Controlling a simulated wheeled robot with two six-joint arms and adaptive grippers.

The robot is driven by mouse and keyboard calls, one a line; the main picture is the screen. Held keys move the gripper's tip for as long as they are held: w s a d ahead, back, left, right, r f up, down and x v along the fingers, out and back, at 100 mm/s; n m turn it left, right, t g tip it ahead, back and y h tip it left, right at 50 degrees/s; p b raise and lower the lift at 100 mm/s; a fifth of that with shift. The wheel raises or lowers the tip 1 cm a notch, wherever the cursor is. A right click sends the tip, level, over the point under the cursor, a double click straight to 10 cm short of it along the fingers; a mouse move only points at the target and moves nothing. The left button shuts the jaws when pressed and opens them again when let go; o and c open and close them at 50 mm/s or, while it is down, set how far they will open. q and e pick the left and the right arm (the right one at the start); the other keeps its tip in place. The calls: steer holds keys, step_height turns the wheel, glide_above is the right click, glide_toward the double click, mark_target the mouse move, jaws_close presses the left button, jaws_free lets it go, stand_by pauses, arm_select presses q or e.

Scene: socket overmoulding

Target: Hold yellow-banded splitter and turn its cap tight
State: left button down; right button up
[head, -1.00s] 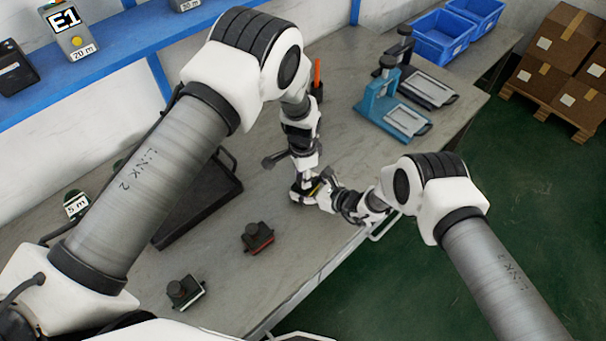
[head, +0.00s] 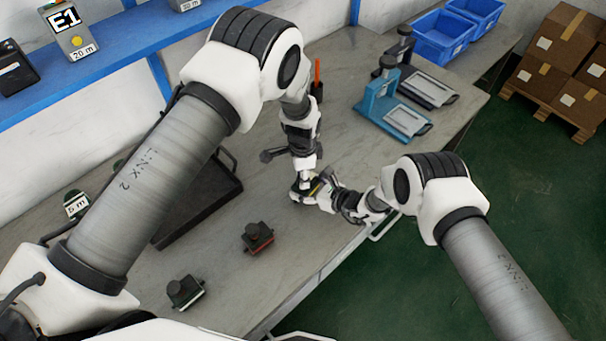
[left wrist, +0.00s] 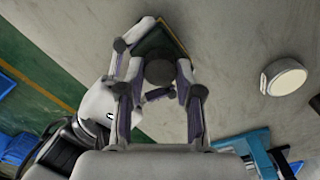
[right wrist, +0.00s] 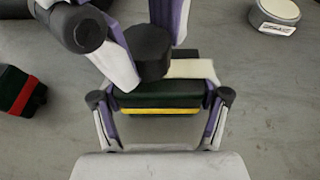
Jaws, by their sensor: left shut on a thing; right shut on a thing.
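The yellow-banded splitter (right wrist: 152,98) is a dark box with a yellow band along its near edge in the right wrist view. My right gripper (right wrist: 160,97) is shut on its two sides. The round black cap (right wrist: 150,52) stands on the splitter, and my left gripper (left wrist: 160,84) is shut around it. The cap also shows in the left wrist view (left wrist: 159,71), over the splitter's dark square body (left wrist: 163,42). In the head view the two grippers meet near the table's front edge, and they mostly hide the splitter. How tight the cap is cannot be seen.
A black tray (head: 165,236) lies partly behind my left arm. A blue press (head: 378,100) and blue bins (head: 443,38) stand farther back. A round white-topped item (right wrist: 275,10) is nearby.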

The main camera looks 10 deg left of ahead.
arm_select(q)
steer(key=shift+w+r, duration=0.1)
steer(key=c, duration=0.7)
jaws_free()
steer(key=shift+c, duration=0.2)
step_height(320, 180, up, 12)
